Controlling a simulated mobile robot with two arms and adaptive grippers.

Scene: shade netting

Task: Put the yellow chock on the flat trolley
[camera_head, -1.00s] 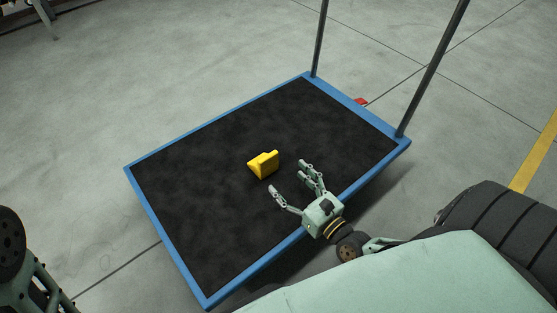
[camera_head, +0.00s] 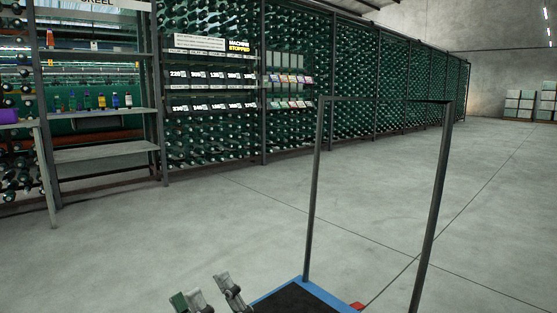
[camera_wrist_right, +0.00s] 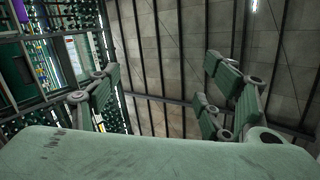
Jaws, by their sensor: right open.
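The flat trolley (camera_head: 322,291) shows only in part at the bottom of the head view, with its blue rim, a corner of its black deck and a tall dark handle frame. The yellow chock is in neither current view. My right gripper (camera_head: 208,290) is at the bottom edge of the head view, left of the trolley's visible corner, with its fingers pointing up. In the right wrist view the right gripper (camera_wrist_right: 162,85) is open, with nothing between its fingers and the ceiling behind them. My left gripper is not in view.
A long rack of green bobbins (camera_head: 290,100) runs along the back. A grey shelf unit (camera_head: 105,152) with small coloured bottles stands at the left. Pale stacked boxes (camera_head: 520,105) are far right. The concrete floor (camera_head: 490,215) between is open.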

